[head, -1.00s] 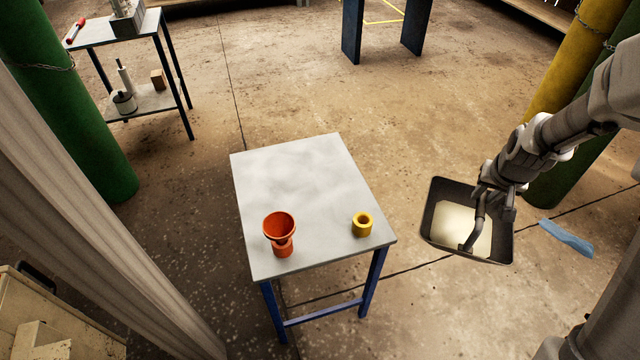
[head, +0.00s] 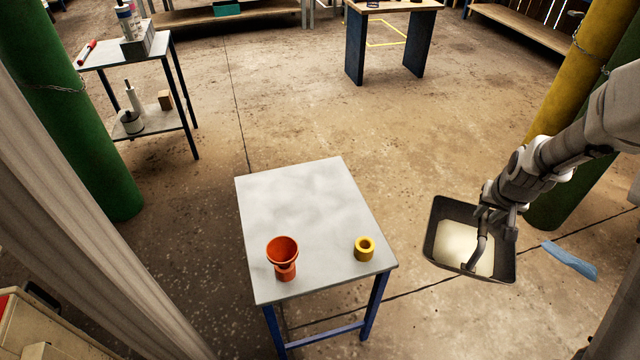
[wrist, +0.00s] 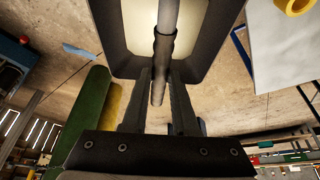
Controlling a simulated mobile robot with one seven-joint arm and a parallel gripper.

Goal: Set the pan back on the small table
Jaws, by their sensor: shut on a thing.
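The pan (head: 441,262) is a dark square tray with a pale bottom and a bar handle across it. My gripper (head: 484,212) is shut on the pan's handle and holds it in the air, right of the small table. The wrist view shows the pan (wrist: 110,40) ahead of my gripper (wrist: 160,85), with the handle between the fingers. The small table (head: 300,197) has a light grey top and blue legs. An orange funnel (head: 282,252) stands at its front left and a yellow ring (head: 365,248) at its front right.
The back half of the small table's top is bare. A green cylinder (head: 85,120) and a two-level side table (head: 150,62) stand at the left. A yellow cylinder (head: 565,85) stands behind my arm. A blue cloth-like piece (head: 570,261) lies on the floor at the right.

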